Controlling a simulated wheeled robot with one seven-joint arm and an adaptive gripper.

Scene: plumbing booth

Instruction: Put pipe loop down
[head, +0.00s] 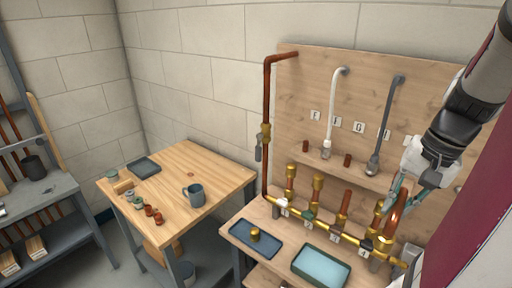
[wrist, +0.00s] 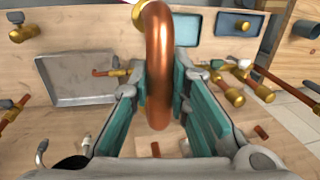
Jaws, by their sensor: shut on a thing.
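The copper pipe loop (wrist: 157,65) stands between the teal finger pads of my gripper (wrist: 160,85) in the wrist view. It is a thick, shiny copper bend, and its far end meets a brass piece at the top. In the head view my gripper (head: 403,192) is at the right, above the brass manifold (head: 330,231). A short stretch of the copper loop (head: 396,216) shows below the fingers, close to the right-hand brass fittings. Whether the loop touches them cannot be told. My fingers hide part of it.
The bench holds a blue tray (head: 236,239) with a brass piece and a teal-lined tray (head: 300,278). Upright fittings line the manifold before a wooden panel (head: 290,110) with hoses. A wooden table (head: 190,157) at left holds a mug (head: 194,195), small fittings and clear room.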

